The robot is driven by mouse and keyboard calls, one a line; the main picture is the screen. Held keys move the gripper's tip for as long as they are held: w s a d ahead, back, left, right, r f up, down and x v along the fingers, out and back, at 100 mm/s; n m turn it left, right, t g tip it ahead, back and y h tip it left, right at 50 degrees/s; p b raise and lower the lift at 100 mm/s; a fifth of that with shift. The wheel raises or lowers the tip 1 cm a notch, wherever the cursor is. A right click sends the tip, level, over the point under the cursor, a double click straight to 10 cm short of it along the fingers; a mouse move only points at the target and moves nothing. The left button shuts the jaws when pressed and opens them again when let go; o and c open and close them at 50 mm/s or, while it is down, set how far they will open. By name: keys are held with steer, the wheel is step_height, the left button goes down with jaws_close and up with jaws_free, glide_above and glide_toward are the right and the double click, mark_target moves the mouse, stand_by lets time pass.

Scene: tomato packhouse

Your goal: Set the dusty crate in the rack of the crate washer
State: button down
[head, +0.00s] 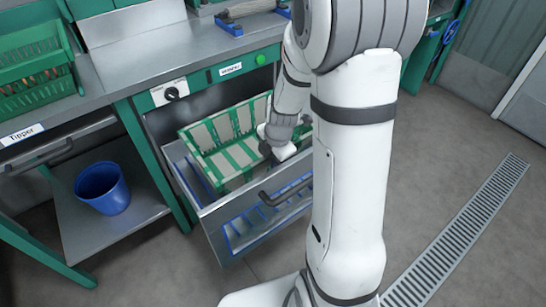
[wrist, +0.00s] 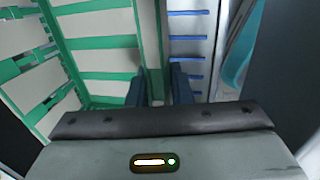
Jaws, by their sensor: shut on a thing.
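The dusty crate (head: 222,152), green with pale dusty panels, is at the open drawer of the crate washer (head: 215,80). My gripper (head: 271,152) is shut on the crate's right wall. In the wrist view the crate (wrist: 100,58) fills the left side, and its wall runs between the two dark fingers (wrist: 160,88). The washer rack (head: 262,222), with blue bars, shows in the drawer in front of and right of the crate; it also shows in the wrist view (wrist: 187,45). I cannot tell whether the crate's underside touches the rack.
The drawer front (head: 255,218) has a dark handle. Left are a bench marked Tipper (head: 25,133), a green crate of tomatoes (head: 35,95) on top and a blue bucket (head: 102,188) on the shelf below. A drain grate (head: 460,235) crosses the open floor at right.

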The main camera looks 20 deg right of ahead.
steer(key=s+b+x, duration=0.1)
steer(key=b+x, duration=0.6)
steer(key=shift+d+f+b, duration=0.25)
steer(key=shift+f+b, duration=0.05)
steer(key=shift+s, duration=0.15)
stand_by(0.4)
steer(key=shift+d+b, duration=0.1)
steer(key=shift+b, duration=0.2)
stand_by(0.5)
steer(key=c, duration=1.2)
jaws_free()
steer(key=shift+s, duration=0.1)
steer(key=shift+c, duration=1.7)
steer(key=shift+r, duration=0.1)
